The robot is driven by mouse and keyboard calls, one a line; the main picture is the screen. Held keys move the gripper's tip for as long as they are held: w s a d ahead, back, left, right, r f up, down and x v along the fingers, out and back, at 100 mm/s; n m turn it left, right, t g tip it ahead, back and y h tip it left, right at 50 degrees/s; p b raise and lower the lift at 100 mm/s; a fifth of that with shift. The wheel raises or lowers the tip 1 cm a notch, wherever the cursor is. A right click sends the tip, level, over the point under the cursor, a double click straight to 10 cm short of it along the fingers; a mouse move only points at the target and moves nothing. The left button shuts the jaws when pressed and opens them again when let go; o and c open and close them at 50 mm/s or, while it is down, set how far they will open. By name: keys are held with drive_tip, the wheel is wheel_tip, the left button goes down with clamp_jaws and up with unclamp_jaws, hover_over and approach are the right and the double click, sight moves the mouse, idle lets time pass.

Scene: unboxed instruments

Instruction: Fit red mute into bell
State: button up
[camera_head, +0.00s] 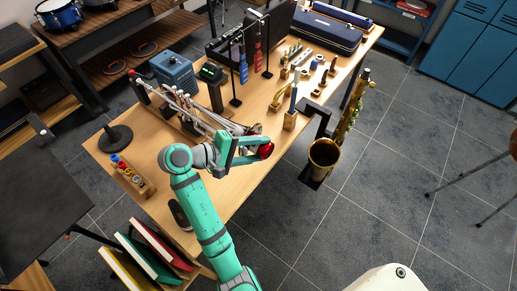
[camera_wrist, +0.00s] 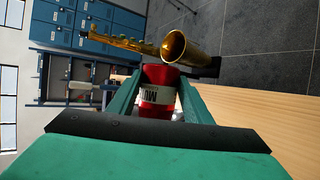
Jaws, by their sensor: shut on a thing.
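The red mute (camera_head: 266,150) is between the fingers of my gripper (camera_head: 262,144), which is shut on it near the table's right edge. In the wrist view the mute (camera_wrist: 157,98) shows a white label band with dark lettering, gripped between the two green fingers (camera_wrist: 160,80). The gold saxophone (camera_head: 350,112) is held on a dark stand beside the table, with its bell (camera_head: 324,155) low and its mouth facing up. The bell is right of the mute and apart from it in the head view. In the wrist view the bell (camera_wrist: 179,46) appears just beyond the mute.
The wooden table (camera_head: 232,192) holds a trumpet-like instrument (camera_head: 205,118) behind my gripper, a blue box (camera_head: 175,72) and a small rack with a blue stick (camera_head: 291,112). A black stand bracket (camera_head: 318,112) juts from the table edge by the saxophone. Open tiled floor lies right.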

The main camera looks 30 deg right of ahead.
drive_tip(key=shift+w+a, duration=0.15)
drive_tip(key=shift+w, duration=0.1)
idle(0.3)
drive_tip(key=shift+w+a, duration=0.1)
drive_tip(key=shift+c, duration=0.5)
drive_tip(key=o, duration=1.3)
drive_tip(key=shift+s, duration=0.2)
